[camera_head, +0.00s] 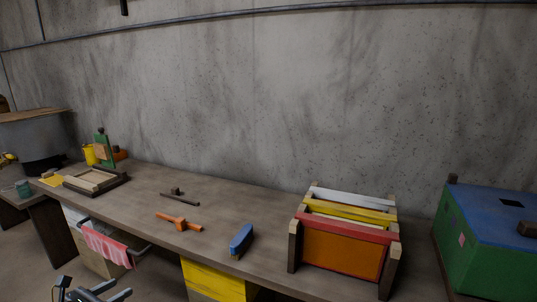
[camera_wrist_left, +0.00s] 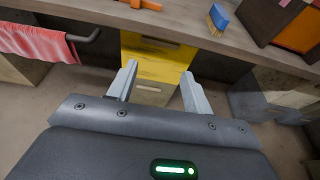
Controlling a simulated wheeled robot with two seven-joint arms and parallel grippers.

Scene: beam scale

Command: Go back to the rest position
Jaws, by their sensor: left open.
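My left gripper (camera_head: 95,292) shows at the bottom left of the head view, low in front of the workbench (camera_head: 245,192). In the left wrist view the left gripper (camera_wrist_left: 159,68) has its two grey fingers apart, with nothing between them. Behind the fingers is the yellow drawer front (camera_wrist_left: 155,62) under the bench, apart from them. My right gripper is in neither view.
On the bench are a blue brush (camera_head: 241,240), an orange tool (camera_head: 179,222), a dark tool (camera_head: 180,197), a wooden tray (camera_head: 95,181) and a rack of coloured frames (camera_head: 343,251). A green box with blue lid (camera_head: 490,215) stands right. A pink cloth (camera_head: 106,246) hangs from a rail.

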